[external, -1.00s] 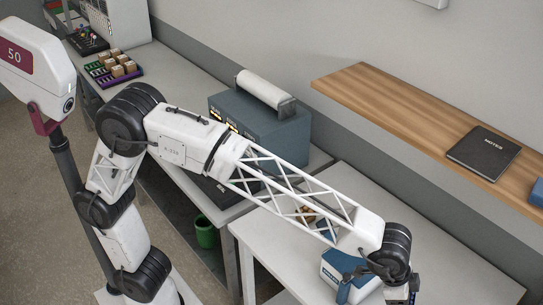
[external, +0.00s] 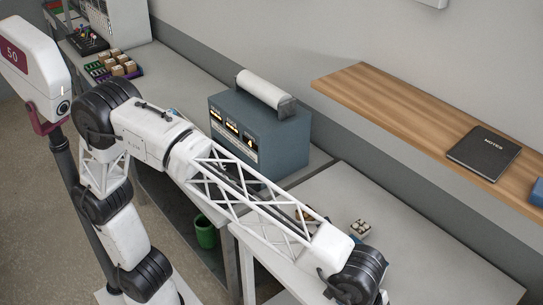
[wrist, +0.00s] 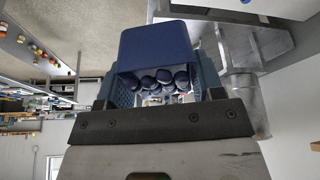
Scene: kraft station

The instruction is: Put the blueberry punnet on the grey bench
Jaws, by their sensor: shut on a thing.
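The blueberry punnet (wrist: 155,46) is a dark blue box in the wrist view, with several round dark berries showing below its near face. My gripper (wrist: 160,78) is shut on it, with a blue finger on either side. A long pale grey bench (external: 185,72) runs along the wall at the left and back. What lies directly under the punnet cannot be told.
A blue-grey machine (external: 275,145) with a roll on top stands on the long bench. Crates of small boxes (external: 115,66) sit farther back. A wooden shelf (external: 400,100) holds a notebook.

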